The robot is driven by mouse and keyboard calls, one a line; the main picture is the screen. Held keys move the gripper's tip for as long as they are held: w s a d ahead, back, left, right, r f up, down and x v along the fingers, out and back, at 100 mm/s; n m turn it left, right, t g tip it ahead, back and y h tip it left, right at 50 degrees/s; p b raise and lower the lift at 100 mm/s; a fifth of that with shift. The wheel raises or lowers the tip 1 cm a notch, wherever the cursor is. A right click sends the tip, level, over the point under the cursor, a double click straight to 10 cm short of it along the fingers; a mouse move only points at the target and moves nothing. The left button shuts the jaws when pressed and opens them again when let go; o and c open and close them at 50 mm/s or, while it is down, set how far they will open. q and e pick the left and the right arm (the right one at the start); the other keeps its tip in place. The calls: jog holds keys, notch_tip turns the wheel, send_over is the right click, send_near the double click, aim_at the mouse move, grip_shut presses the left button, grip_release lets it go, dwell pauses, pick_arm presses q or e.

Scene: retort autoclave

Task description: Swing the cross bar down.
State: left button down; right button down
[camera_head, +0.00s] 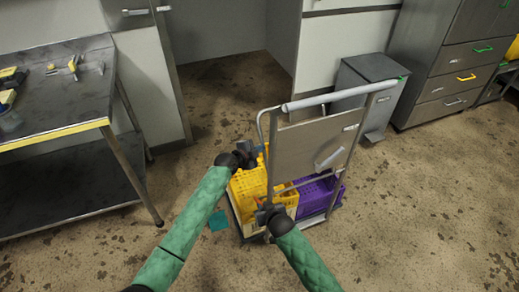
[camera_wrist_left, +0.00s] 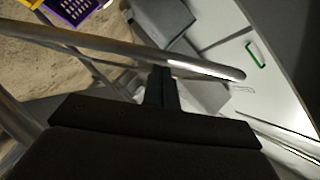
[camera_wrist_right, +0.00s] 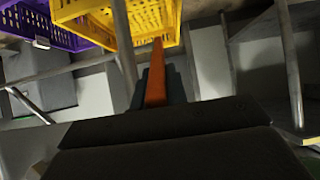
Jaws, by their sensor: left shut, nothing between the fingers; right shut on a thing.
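A wheeled cart stands ahead of me with an upright grey panel (camera_head: 312,148) and a pale top handle (camera_head: 338,95). A thin metal bar (camera_head: 300,184) runs across below the panel; I cannot tell surely that it is the cross bar. My right gripper (camera_head: 265,212) is low at the cart's near side, shut on an orange grip (camera_wrist_right: 155,85). What the grip joins is hidden. My left gripper (camera_head: 245,155) is higher, at the cart's left side, shut and empty. In the left wrist view its fingertips (camera_wrist_left: 163,75) are close to a metal tube (camera_wrist_left: 110,45); contact is unclear.
Yellow crates (camera_head: 249,188) and a purple crate (camera_head: 316,196) sit on the cart. A metal table (camera_head: 70,134) stands at left, a grey bin (camera_head: 372,75) behind the cart. Drawers (camera_head: 448,80) are at back right. The floor at right is clear.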

pick_arm(q)
jog(key=shift+w, duration=0.1)
jog(key=shift+w+a+f+n, duration=0.3)
jog(key=shift+w+f, duration=0.05)
jog(key=shift+w, duration=0.1)
pick_arm(e)
jog(key=shift+s+f, duration=0.1)
jog(key=shift+f, duration=0.05)
